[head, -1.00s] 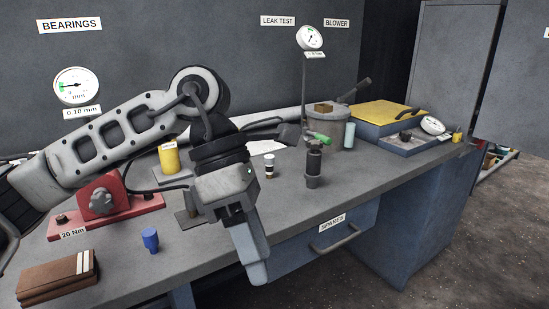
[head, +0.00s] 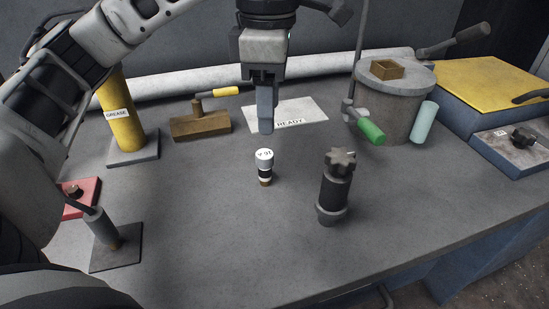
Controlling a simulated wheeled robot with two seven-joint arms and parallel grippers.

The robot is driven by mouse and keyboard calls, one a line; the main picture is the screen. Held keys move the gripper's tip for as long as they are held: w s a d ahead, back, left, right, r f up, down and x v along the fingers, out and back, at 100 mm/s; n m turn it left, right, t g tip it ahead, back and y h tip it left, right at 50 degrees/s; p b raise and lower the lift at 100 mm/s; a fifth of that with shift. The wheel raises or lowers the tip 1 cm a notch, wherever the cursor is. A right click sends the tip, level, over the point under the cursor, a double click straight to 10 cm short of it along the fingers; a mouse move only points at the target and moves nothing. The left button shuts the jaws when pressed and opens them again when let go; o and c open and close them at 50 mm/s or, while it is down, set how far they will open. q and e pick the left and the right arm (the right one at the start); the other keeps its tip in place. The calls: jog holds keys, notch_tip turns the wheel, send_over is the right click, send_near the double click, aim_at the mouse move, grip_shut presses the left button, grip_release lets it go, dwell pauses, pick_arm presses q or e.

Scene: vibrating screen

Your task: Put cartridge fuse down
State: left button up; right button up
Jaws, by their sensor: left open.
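The cartridge fuse (head: 264,167), a small cylinder with a white marked top and a black and white body, stands upright on the grey bench top (head: 215,225). My left gripper (head: 266,127) hangs pointing down just behind and above the fuse in the picture. Its fingers look apart from the fuse, and nothing shows between them. The gap between the fingers is hard to see from this side. My right gripper is out of view.
A dark knobbed cylinder (head: 334,187) stands right of the fuse. Behind are a READY plate (head: 305,112), a brown block with a yellow-ended handle (head: 200,125), and a grey pot (head: 392,110). A yellow grease cylinder (head: 121,122) stands left. The front bench is clear.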

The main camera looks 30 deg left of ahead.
aim_at(268, 178)
pick_arm(q)
jog(key=f, duration=0.4)
jog(key=f+b, duration=0.1)
jog(key=f, duration=0.7)
jog(key=shift+s+f, duration=0.25)
jog(key=shift+s, duration=0.05)
jog(key=c, duration=1.1)
